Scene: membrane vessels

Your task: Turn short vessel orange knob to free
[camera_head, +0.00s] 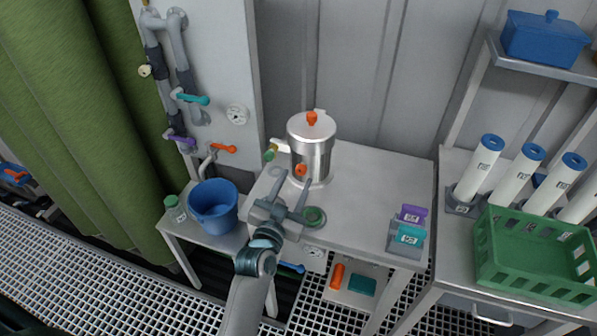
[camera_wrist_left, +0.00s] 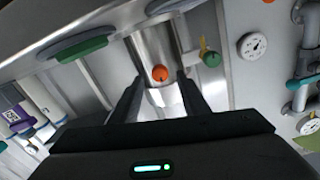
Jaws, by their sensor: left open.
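The short vessel (camera_head: 318,157) is a silvery cylinder on the metal table, with an orange knob on its lid (camera_head: 312,118). A second orange knob (camera_head: 301,169) sits low on its front side. In the left wrist view this orange knob (camera_wrist_left: 159,73) shows ahead, between and beyond the fingertips. My left gripper (camera_head: 292,190) is open in front of the vessel; its fingers point at the side knob without visibly gripping it. In the left wrist view the open left gripper (camera_wrist_left: 161,82) has nothing between its fingers. My right gripper is not in view.
A green-handled valve (camera_head: 270,153) juts from the vessel's left. A blue bucket (camera_head: 213,204) stands left; purple and teal items (camera_head: 410,228) stand at the table's right front. A green crate (camera_head: 535,255) is further right. The table's right middle is clear.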

